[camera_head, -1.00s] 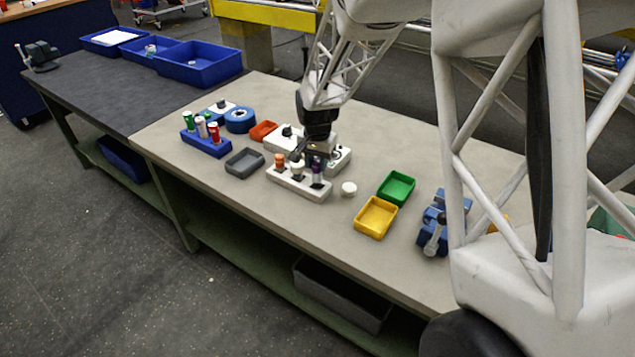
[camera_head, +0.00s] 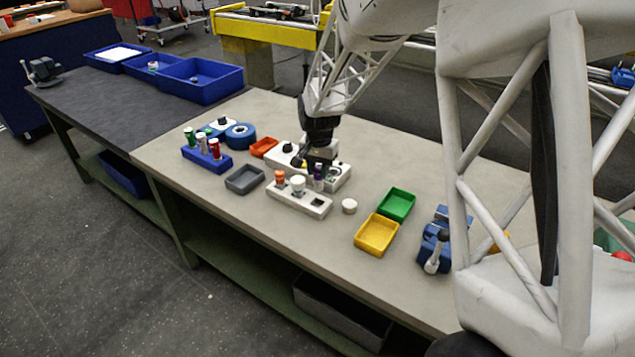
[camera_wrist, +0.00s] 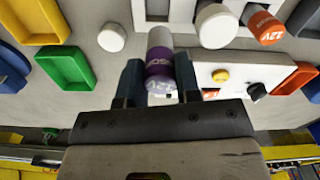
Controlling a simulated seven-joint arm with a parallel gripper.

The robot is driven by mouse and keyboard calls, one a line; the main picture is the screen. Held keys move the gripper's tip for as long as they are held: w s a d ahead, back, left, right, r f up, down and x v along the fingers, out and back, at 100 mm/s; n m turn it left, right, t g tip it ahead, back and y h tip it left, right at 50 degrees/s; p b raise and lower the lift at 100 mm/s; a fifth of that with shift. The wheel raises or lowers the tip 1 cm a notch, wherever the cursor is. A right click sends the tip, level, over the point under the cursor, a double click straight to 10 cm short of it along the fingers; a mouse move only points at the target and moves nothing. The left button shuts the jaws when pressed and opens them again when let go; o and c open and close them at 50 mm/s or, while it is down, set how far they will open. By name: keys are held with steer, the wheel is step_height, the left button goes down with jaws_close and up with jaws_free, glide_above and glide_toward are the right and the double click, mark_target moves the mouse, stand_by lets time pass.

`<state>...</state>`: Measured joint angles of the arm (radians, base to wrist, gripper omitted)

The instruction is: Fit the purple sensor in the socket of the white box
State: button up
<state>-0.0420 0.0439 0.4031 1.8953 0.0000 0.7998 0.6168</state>
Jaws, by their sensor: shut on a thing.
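My gripper (camera_head: 318,168) is shut on the purple sensor (camera_wrist: 160,66), which has a purple band marked 12V and a grey-white end. It hangs between the two fingers (camera_wrist: 158,80) in the wrist view. In the head view the sensor (camera_head: 318,180) is above the gap between the white holder block and the white box (camera_head: 340,181). The box lies behind and partly hidden by my gripper. In the wrist view the box (camera_wrist: 232,73) shows a yellow button and is close beside the right finger. I cannot make out its socket clearly.
The white holder block (camera_head: 300,200) carries an orange-topped and a white-topped piece; its right slot (camera_head: 317,203) is empty. A round white cap (camera_head: 349,206), green tray (camera_head: 396,205) and yellow tray (camera_head: 376,235) are to the right. A grey tray (camera_head: 245,180) is left.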

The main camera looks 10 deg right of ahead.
steer(key=w+d+r, duration=0.3)
steer(key=w+d, duration=0.4)
steer(key=w, duration=0.3)
steer(key=shift+w, duration=0.35)
steer(key=shift+d+f, duration=0.1)
steer(key=shift+f, duration=2.25)
steer(key=shift+f, duration=2.1)
stand_by(0.9)
steer(key=o, duration=1)
steer(key=shift+r, duration=0.15)
steer(key=shift+r, duration=3.35)
